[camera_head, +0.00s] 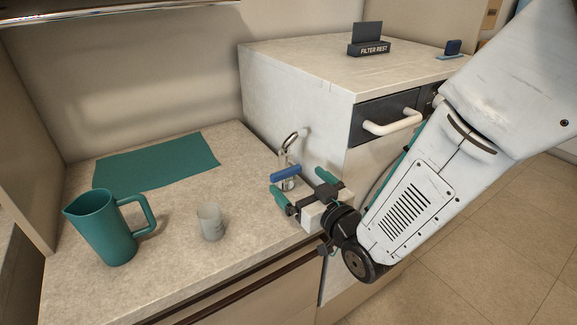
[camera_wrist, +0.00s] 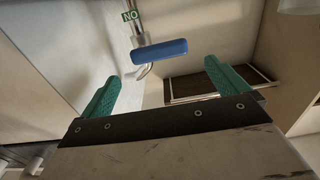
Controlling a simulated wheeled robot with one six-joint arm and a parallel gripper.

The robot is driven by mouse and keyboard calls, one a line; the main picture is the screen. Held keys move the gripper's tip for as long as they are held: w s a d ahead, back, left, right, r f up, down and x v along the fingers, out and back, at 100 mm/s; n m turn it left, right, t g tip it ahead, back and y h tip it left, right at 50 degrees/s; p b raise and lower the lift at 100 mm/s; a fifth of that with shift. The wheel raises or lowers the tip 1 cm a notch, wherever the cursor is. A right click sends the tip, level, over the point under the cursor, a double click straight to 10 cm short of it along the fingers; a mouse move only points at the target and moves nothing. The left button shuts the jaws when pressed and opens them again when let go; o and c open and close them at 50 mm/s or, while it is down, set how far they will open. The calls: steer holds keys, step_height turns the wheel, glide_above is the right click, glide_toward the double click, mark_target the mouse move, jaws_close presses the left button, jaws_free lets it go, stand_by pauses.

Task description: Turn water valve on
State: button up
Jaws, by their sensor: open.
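The water valve has a blue bar handle (camera_head: 286,173) on a small metal tap (camera_head: 288,155) at the right rear of the counter. My gripper (camera_head: 302,187) has teal fingers and is open. It is close to the handle at its right and front. In the wrist view the fingers (camera_wrist: 162,85) are spread wide with nothing between them. I cannot tell whether a finger touches the handle.
A teal jug (camera_head: 100,228) and a small cup (camera_head: 211,222) stand on the counter, left of the tap. A teal mat (camera_head: 157,162) lies behind them. A taller cabinet (camera_head: 300,85) with a white drawer handle (camera_head: 392,123) rises beside the tap. A "FILTER REST" stand (camera_head: 369,48) is on top.

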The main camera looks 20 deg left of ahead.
mark_target(288, 171)
steer(key=x, duration=0.6)
steer(key=shift+w+a, duration=0.15)
steer(key=shift+a, duration=0.05)
steer(key=c, duration=1.4)
